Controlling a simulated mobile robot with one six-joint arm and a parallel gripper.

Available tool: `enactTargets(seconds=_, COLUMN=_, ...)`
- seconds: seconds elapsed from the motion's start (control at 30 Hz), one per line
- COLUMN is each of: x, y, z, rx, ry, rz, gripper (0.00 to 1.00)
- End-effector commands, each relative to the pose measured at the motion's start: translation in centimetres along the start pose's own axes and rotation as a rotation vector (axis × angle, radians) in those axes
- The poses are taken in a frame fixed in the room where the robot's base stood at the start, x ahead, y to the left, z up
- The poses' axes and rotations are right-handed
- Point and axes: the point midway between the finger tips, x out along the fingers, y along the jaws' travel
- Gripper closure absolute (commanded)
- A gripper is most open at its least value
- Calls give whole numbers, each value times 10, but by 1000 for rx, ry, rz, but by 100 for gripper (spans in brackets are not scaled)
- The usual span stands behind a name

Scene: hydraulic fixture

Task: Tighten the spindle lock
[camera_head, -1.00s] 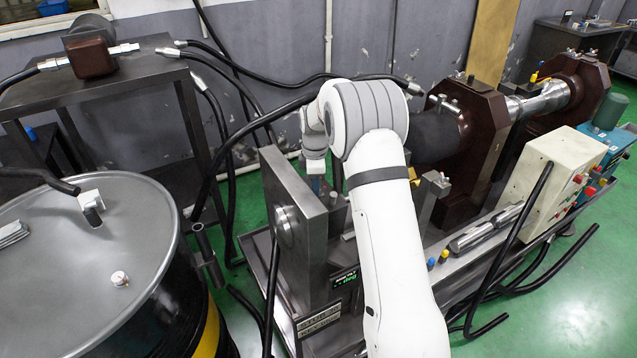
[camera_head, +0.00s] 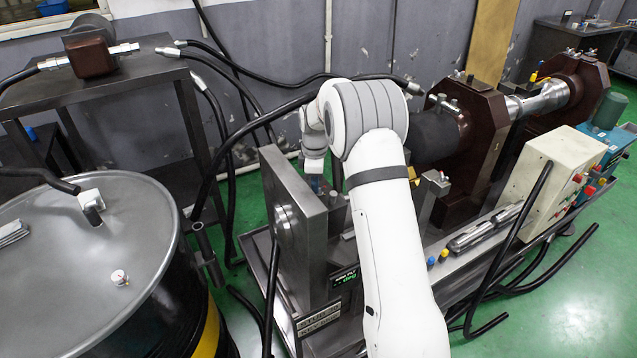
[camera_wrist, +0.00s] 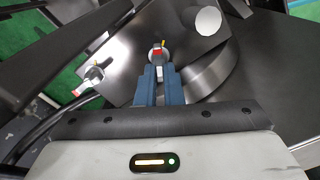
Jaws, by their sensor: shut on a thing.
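In the wrist view, my gripper (camera_wrist: 158,82) has its two blue fingers shut on a small fitting with red, white and yellow parts (camera_wrist: 157,53), which appears to be the spindle lock. The fitting sits against a grey metal plate; the fingers hide its lower part. In the head view, my white arm reaches over the fixture (camera_head: 292,205) and my wrist points down behind its upright plate. The held fitting is hidden there.
A similar fitting with a red tip (camera_wrist: 90,75) stands to the left in the wrist view. A brown clamp block (camera_head: 485,150) and a control box (camera_head: 545,180) lie right of my arm. A steel drum (camera_head: 50,250) stands at the left. Black hoses run around the fixture.

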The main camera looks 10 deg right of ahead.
Motion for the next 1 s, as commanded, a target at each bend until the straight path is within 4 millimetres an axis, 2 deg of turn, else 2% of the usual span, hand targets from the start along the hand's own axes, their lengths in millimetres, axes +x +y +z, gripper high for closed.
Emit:
enactTargets(seconds=0.3, x=-4, y=5, z=-1, rx=25, ry=4, rz=17, gripper=100)
enactTargets(seconds=0.33, x=-4, y=5, z=-1, rx=25, ry=4, rz=18, gripper=92)
enactTargets(seconds=0.6, x=-3, y=3, z=-1, rx=25, ry=3, rz=11, gripper=71)
enactTargets(seconds=0.87, x=-4, y=2, z=-1, rx=25, ry=2, rz=8, gripper=71)
enactTargets(seconds=1.0, x=-20, y=3, z=-1, rx=25, ry=3, rz=10, gripper=71)
